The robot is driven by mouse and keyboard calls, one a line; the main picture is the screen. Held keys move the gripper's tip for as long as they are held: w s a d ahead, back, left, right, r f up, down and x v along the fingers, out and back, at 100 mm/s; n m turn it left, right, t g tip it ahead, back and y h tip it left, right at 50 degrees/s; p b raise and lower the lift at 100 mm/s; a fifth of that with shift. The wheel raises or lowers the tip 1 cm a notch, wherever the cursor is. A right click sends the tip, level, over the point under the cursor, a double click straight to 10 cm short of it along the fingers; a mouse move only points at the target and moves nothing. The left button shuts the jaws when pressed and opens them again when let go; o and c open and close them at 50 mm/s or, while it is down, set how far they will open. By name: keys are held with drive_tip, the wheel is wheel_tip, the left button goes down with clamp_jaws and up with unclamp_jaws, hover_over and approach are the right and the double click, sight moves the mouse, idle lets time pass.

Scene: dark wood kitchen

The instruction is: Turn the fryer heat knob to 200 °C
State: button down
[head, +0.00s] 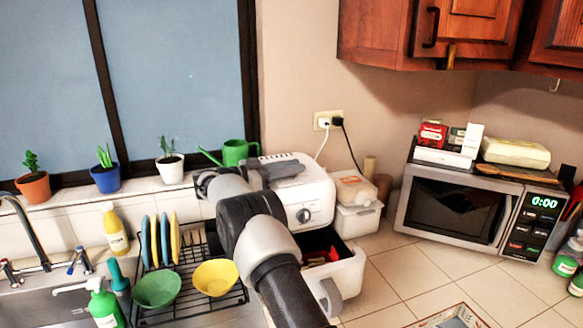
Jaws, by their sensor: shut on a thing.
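The white fryer (318,187) stands on the counter against the wall, right of my arm. Its round heat knob (303,215) faces me on the front, and its scale is too small to read. The fryer drawer (349,274) is pulled out below, with something red and dark inside. My arm reaches up from the bottom and covers the fryer's left side. A grey shape over the fryer's top looks like my gripper (285,170). It is above and apart from the knob. Its fingertips are not clear, and I cannot make out anything between them.
A dish rack (190,302) with plates, a green bowl (157,289) and a yellow bowl (215,278) is left of my arm. A white container (357,218) stands right of the fryer, then a microwave (470,210). Potted plants line the sill. Counter right of the drawer is mostly clear.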

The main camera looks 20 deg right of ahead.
drive_tip(key=c, duration=1.5)
unclamp_jaws()
drive_tip(key=shift+s+f, duration=0.2)
drive_tip(key=shift+f, duration=0.1)
drive_tip(key=shift+c, duration=0.2)
drive_tip(key=shift+w+d, duration=0.1)
drive_tip(key=shift+w, duration=0.1)
drive_tip(key=s+a, duration=0.2)
drive_tip(key=a, duration=1.5)
drive_tip(key=shift+a, duration=0.15)
